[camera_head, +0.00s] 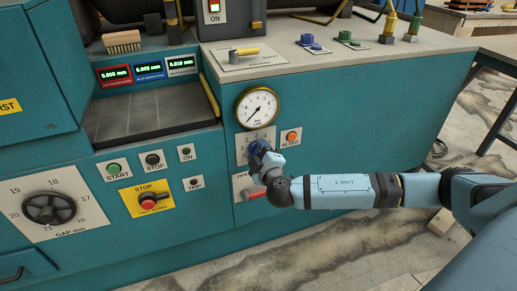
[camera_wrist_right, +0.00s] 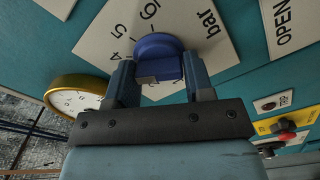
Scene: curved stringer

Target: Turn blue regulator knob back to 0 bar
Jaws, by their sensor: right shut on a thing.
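The blue regulator knob (camera_wrist_right: 158,58) sits on a white dial plate (camera_wrist_right: 108,30) marked with numbers and "bar" in the right wrist view. My right gripper (camera_wrist_right: 160,82) is shut on the knob, with one finger on each side of it. In the head view the knob (camera_head: 259,147) is partly hidden by my right gripper (camera_head: 262,160), which reaches it from the front right. The knob's pointer cannot be made out. A round brass-rimmed gauge (camera_head: 257,108) is just above the plate; its needle points to the lower left. My left gripper is not in view.
An orange BLEED button (camera_head: 291,137) is close to the right of the knob. A red lever (camera_head: 252,193) is just below. A red STOP button (camera_head: 147,201) on a yellow plate and a black GAP handwheel (camera_head: 49,208) are at left. The worktop with small valves is above.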

